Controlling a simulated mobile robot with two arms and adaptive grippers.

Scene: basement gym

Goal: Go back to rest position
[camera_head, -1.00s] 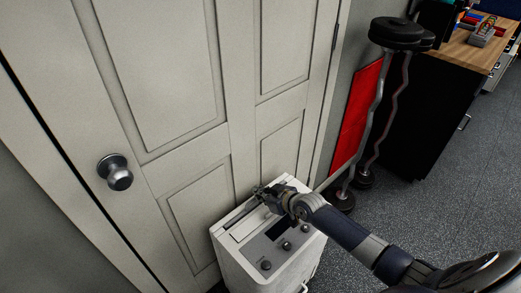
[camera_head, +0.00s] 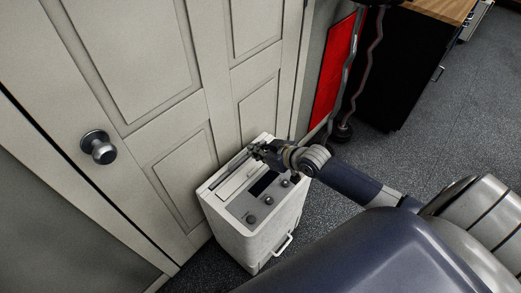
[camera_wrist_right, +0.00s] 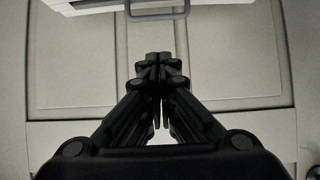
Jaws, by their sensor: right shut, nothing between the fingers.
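My right gripper (camera_head: 262,150) is over the top of a white box-shaped appliance (camera_head: 227,217) in the head view. The appliance has knobs, a dark display and a slot on top, and a handle low on its front. In the right wrist view the fingers of my right gripper (camera_wrist_right: 158,65) are together with nothing between them. There the appliance (camera_wrist_right: 90,5) shows only as a strip at the top edge, with its handle. I cannot tell whether the gripper touches the appliance. My left gripper is not in view.
A pale panelled door (camera_head: 140,70) with a round knob (camera_head: 98,147) stands right behind the appliance. Curved bars (camera_head: 350,70) lean by a red panel (camera_head: 335,75) to the right, near a dark cabinet (camera_head: 410,70). Speckled floor (camera_head: 440,120) is clear at right.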

